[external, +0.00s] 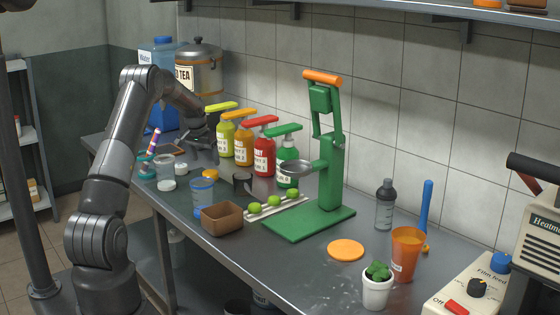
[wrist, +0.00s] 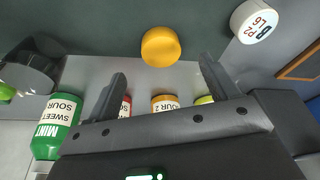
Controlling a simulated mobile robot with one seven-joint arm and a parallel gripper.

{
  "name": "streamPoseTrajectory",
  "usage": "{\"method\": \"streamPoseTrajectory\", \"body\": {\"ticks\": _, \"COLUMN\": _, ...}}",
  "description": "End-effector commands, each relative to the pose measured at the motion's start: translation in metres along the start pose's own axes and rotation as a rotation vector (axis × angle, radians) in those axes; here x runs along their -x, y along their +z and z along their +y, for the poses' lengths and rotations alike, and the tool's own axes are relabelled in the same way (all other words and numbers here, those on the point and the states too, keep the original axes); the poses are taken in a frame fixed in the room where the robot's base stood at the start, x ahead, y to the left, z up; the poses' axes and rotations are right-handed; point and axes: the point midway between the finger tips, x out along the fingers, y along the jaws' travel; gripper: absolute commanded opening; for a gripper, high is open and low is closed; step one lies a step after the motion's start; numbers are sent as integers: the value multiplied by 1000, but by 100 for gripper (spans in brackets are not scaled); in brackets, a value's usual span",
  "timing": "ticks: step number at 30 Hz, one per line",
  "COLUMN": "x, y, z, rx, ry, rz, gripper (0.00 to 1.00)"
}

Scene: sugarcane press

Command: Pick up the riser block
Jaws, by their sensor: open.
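I cannot tell for sure which thing is the riser block; nothing in view is marked so. A small round yellow-orange piece (external: 210,174) sits on the steel counter below my gripper (external: 208,155). In the wrist view this yellow piece (wrist: 161,47) shows beyond and between the fingertips of my gripper (wrist: 162,67), apart from both. My gripper is open and empty, above the counter near the sauce bottles. A brown open box (external: 222,218) stands nearer the front edge. A dark cup (external: 243,184) stands right of the yellow piece; it also shows in the wrist view (wrist: 30,72).
Several pump bottles (external: 264,150) stand behind my gripper. A white labelled round container (wrist: 254,20) is near the yellow piece. The green press (external: 325,160), with limes (external: 273,201) on a rack beside it, stands to the right. A tea urn (external: 198,70) is behind.

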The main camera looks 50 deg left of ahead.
Motion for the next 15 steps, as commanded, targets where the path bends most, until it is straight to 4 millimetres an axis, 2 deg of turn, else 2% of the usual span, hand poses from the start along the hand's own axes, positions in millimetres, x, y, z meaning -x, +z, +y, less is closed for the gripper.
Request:
{"method": "streamPoseTrajectory", "body": {"ticks": 1, "x": -8, "y": 0, "z": 0, "rx": 0, "ry": 1, "rz": -2, "gripper": 80}}
{"method": "streamPoseTrajectory", "body": {"ticks": 5, "x": -19, "y": -1, "z": 0, "rx": 0, "ry": 0, "rz": 0, "gripper": 80}}
{"method": "streamPoseTrajectory", "body": {"ticks": 15, "x": -62, "y": -5, "z": -1, "rx": 0, "ry": 0, "rz": 0, "gripper": 80}}
